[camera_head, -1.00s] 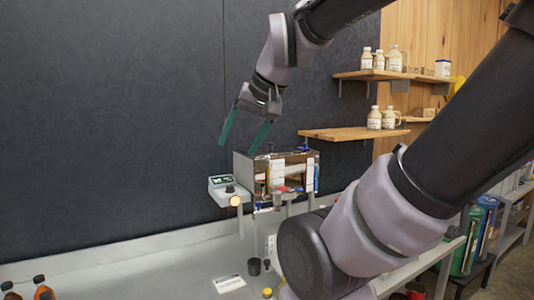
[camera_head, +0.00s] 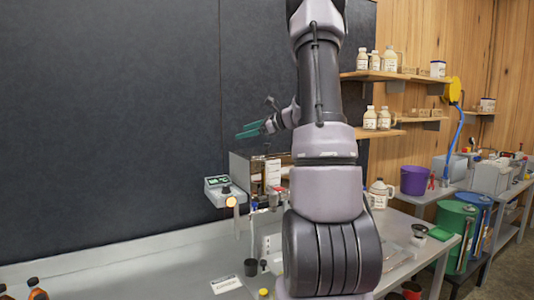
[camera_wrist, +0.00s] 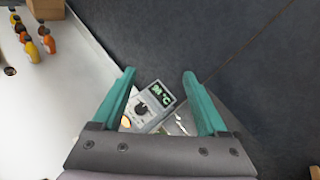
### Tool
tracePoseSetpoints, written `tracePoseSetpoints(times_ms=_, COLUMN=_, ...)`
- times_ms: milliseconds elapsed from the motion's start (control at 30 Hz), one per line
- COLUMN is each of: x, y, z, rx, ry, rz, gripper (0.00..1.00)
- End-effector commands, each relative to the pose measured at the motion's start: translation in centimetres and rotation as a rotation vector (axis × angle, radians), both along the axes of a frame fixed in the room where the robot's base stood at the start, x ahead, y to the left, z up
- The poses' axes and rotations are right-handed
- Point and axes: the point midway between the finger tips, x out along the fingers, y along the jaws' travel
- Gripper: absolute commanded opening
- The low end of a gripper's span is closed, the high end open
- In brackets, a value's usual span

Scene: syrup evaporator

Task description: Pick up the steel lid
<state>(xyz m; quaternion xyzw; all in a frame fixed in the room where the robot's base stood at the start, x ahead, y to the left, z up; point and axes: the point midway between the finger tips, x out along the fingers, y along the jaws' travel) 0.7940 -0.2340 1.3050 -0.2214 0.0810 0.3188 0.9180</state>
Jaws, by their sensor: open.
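I cannot pick out the steel lid for certain in either view. In the head view my gripper (camera_head: 241,131) has teal fingers and is high above the bench, near the dark wall, just above the boxy metal evaporator (camera_head: 241,166). The arm hides much of the evaporator's right side. In the wrist view my gripper (camera_wrist: 159,74) is open, with nothing between its fingers. A grey control box with a lit green display (camera_wrist: 150,106) shows beyond and below the fingers; the same box is in the head view (camera_head: 217,187).
The grey bench (camera_head: 150,270) has free room at its left front. Amber bottles (camera_head: 36,289) stand at its left end. A white jug (camera_head: 380,193) and a small dark cup (camera_head: 251,267) stand on it. Shelves with bottles (camera_head: 388,75) and a purple bucket (camera_head: 413,181) are to the right.

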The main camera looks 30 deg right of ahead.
Motion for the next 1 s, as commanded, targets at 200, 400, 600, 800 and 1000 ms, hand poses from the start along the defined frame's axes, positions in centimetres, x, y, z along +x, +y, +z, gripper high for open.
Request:
tracePoseSetpoints(times_ms=200, x=4.4, y=-13.7, z=-5.4, rx=0.308, ry=-0.031, rz=-0.32, gripper=0.76)
tracePoseSetpoints(times_ms=400, x=4.9, y=-20.0, z=-8.0, rx=0.43, ry=-0.069, rz=-0.462, gripper=0.76)
tracePoseSetpoints(times_ms=600, x=7.2, y=-20.2, z=-8.4, rx=0.446, ry=-0.077, rz=-0.476, gripper=0.76)
tracePoseSetpoints(times_ms=800, x=9.9, y=-19.7, z=-8.5, rx=0.444, ry=-0.076, rz=-0.476, gripper=0.76)
tracePoseSetpoints(times_ms=1000, x=11.5, y=-19.3, z=-8.6, rx=0.443, ry=-0.075, rz=-0.476, gripper=0.76)
